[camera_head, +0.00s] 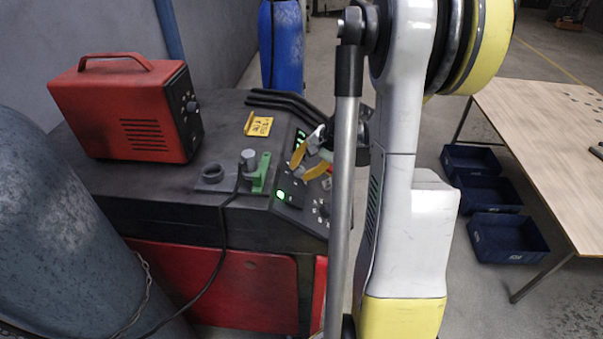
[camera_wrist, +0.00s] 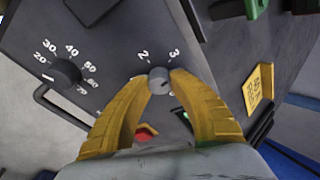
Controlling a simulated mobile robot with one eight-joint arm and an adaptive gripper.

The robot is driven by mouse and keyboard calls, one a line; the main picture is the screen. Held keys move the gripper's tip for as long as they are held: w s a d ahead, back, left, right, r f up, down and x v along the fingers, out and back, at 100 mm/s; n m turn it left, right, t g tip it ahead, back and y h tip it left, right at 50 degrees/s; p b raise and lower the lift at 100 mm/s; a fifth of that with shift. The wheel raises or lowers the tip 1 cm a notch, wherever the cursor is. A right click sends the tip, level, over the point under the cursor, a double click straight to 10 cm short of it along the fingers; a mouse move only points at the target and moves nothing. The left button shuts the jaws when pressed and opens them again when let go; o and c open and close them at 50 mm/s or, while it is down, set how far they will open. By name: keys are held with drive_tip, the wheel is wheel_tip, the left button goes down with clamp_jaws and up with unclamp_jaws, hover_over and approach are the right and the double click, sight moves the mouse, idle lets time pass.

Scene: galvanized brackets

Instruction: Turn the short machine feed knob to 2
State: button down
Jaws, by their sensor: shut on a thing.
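The feed knob is a small grey round knob (camera_wrist: 158,80) on the dark sloped panel. My gripper (camera_wrist: 160,84) has yellow fingers, shut on the knob with one tip on each side. A small dark mark shows on the knob's face, but I cannot tell which number it points to. In the head view my gripper (camera_head: 299,168) is at the machine's panel, and my arm hides part of it.
A black dial (camera_wrist: 65,72) with a numbered scale sits beside the knob. A red button (camera_wrist: 146,131) is partly hidden between my fingers. A red box (camera_head: 125,110), a yellow sign (camera_head: 260,126) and a green part (camera_head: 262,172) stand on the dark machine top.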

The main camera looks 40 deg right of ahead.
drive_tip(key=n+t+b, duration=0.1)
drive_tip(key=n+b, duration=0.1)
drive_tip(key=n, duration=0.2)
drive_tip(key=shift+f, duration=0.1)
drive_tip(key=n+b, duration=0.1)
drive_tip(key=n, duration=0.3)
drive_tip(key=shift+t+y, duration=0.3)
drive_tip(key=shift+t, duration=0.1)
drive_tip(key=n+b, duration=0.1)
drive_tip(key=n, duration=0.2)
drive_tip(key=shift+n+t+y+b, duration=0.3)
drive_tip(key=shift+n+y+b, duration=0.4)
drive_tip(key=shift+n+b, duration=0.1)
drive_tip(key=shift+n, duration=1.4)
drive_tip(key=c, duration=1.1)
unclamp_jaws()
drive_tip(key=shift+c, duration=0.2)
drive_tip(key=shift+s+r, duration=0.1)
drive_tip(key=shift+r, duration=0.15)
